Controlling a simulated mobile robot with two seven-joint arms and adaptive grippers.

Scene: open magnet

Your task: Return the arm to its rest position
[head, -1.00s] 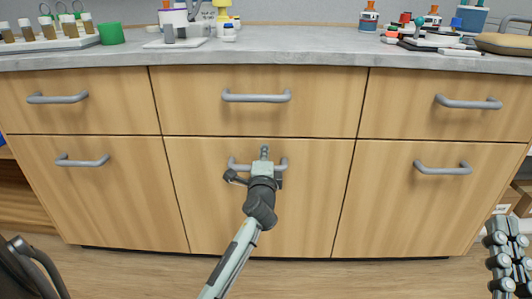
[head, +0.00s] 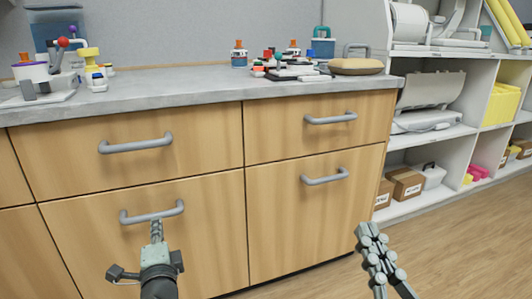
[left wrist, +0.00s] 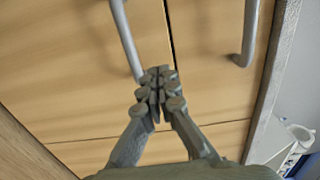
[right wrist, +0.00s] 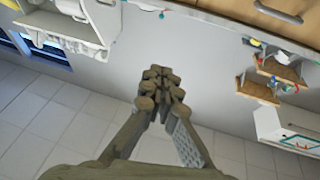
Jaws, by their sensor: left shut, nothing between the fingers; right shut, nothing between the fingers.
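My left gripper (head: 156,232) is in front of the lower drawer at the left of the head view, just below its grey handle (head: 152,212). Its fingers are together with nothing between them, as the left wrist view (left wrist: 158,85) also shows. In that view a handle (left wrist: 126,40) runs close beside the fingertips; I cannot tell whether they touch. My right gripper (head: 372,240) is at the lower right of the head view, in front of the cabinet's right side. It is shut and empty in the right wrist view (right wrist: 160,85), away from any object.
The wooden cabinet (head: 310,215) has its drawers closed. Its grey countertop (head: 190,88) carries bottles, coloured parts and a tan pad (head: 356,66). White shelves (head: 440,140) with boxes stand at the right. The floor (head: 460,240) at the lower right is clear.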

